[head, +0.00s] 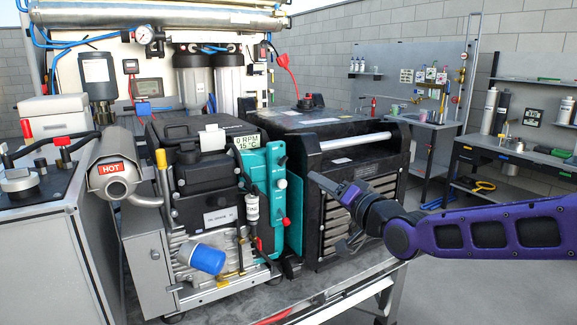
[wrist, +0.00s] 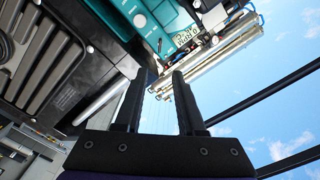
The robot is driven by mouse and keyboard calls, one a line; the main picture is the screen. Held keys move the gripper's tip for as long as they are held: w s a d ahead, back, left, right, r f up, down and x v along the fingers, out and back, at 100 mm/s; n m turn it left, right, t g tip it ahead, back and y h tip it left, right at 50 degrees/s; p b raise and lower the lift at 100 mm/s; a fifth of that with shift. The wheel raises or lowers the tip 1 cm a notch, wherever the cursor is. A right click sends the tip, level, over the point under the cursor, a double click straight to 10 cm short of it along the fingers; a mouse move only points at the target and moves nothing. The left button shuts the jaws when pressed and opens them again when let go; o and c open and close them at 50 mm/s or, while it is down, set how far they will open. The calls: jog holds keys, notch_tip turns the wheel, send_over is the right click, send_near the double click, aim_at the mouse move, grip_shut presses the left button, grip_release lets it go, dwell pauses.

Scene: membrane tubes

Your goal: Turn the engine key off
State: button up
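The engine (head: 205,190) stands on the bench, with a teal control panel (head: 262,190) on its right side. The panel carries a dark knob-like part (head: 282,160) and a pale knob (head: 282,183) below it. I cannot tell for sure which part is the key. The panel also shows in the wrist view (wrist: 135,12), with small round controls on it. My gripper (head: 328,185) is to the right of the panel, in front of the black box, apart from the panel. In the wrist view its two fingers (wrist: 160,75) stand apart with nothing between them.
A black box (head: 340,150) with a silver bar and grille stands right of the engine, close behind my gripper. A blue filter (head: 207,258) sticks out at the engine's front. A pipe marked HOT (head: 110,168) is at the left. A workbench (head: 515,155) stands back right.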

aim_at(285, 161)
jog(key=b+x, duration=0.2)
jog(key=x, duration=1.3)
jog(key=shift+a, duration=0.1)
grip_shut()
